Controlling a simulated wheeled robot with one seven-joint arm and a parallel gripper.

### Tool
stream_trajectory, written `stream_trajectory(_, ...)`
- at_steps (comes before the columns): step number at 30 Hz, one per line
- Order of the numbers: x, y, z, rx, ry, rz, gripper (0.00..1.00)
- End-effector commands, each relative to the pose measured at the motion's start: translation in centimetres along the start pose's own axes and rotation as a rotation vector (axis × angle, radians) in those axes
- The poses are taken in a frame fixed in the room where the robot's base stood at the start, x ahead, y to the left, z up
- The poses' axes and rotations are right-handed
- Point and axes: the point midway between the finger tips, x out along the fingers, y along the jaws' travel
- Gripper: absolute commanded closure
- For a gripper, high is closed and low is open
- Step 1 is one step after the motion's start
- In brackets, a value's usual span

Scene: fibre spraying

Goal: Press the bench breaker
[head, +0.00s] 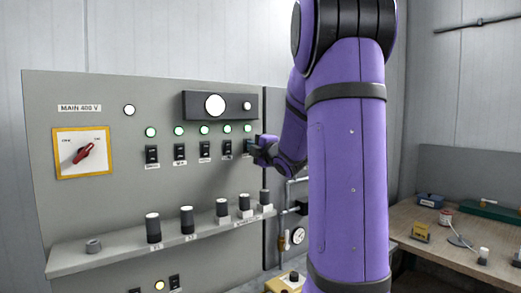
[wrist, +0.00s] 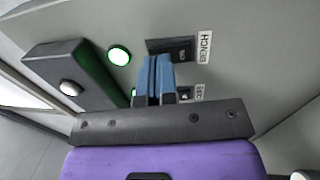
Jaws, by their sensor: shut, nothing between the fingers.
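The bench breaker is a black switch (wrist: 172,45) next to a label reading BENCH (wrist: 204,47) in the wrist view. In the head view it is the rightmost breaker of the row (head: 247,147), partly covered by my gripper. My gripper (head: 258,150) is at the panel's right end. In the wrist view its blue fingers (wrist: 154,62) are together and empty, their tips beside the bench breaker's edge. I cannot tell whether they touch it. A lit green-rimmed lamp (wrist: 119,55) sits beside the breaker.
Other black breakers (head: 152,155) line the grey panel (head: 110,220), with lit green lamps (head: 150,132) above. A red main switch (head: 83,153) is at left. A dark box (head: 190,105) with white lamps sticks out above. A shelf (head: 120,255) with dark cylinders juts out below.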

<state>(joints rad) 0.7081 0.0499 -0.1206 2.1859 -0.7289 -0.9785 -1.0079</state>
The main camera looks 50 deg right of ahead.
Motion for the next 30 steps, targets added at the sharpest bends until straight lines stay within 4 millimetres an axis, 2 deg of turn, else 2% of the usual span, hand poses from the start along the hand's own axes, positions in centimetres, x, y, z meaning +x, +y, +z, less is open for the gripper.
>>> stream_trajectory(4,0.6,0.0,0.0,0.0,0.0,0.0,1.0)
stream_trajectory(14,0.7,0.0,0.0,0.0,0.0,-0.002,1.0)
stream_trajectory(21,1.6,0.4,-0.1,-0.001,0.004,-0.092,1.0)
stream_trajectory(30,1.7,0.3,-0.2,0.001,0.005,-0.091,1.0)
